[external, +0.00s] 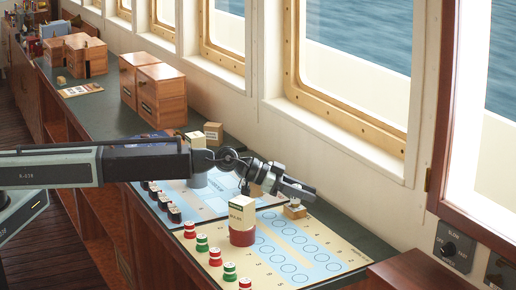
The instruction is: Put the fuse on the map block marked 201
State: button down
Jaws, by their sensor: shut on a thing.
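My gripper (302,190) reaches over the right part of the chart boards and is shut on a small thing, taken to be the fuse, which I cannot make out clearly. A small tan piece with a pale top (294,210) shows just below the jaws; I cannot tell whether they touch it.
Red, green and black round pieces (215,257) line the near edge of the boards. The nearer board (325,252) has bare printed circles. Wooden boxes (160,95) stand farther along the green counter (110,110). The window wall bounds the far side.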

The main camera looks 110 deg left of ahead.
jog(key=shift+f, duration=0.15)
jog(key=c, duration=1.1)
grip_release()
jog(key=shift+r, duration=0.2)
jog(key=p+v, duration=0.4)
jog(key=v, duration=0.8)
jog(key=shift+r+p, duration=0.1)
jog(key=shift+p, duration=0.25)
jog(key=shift+d, duration=0.1)
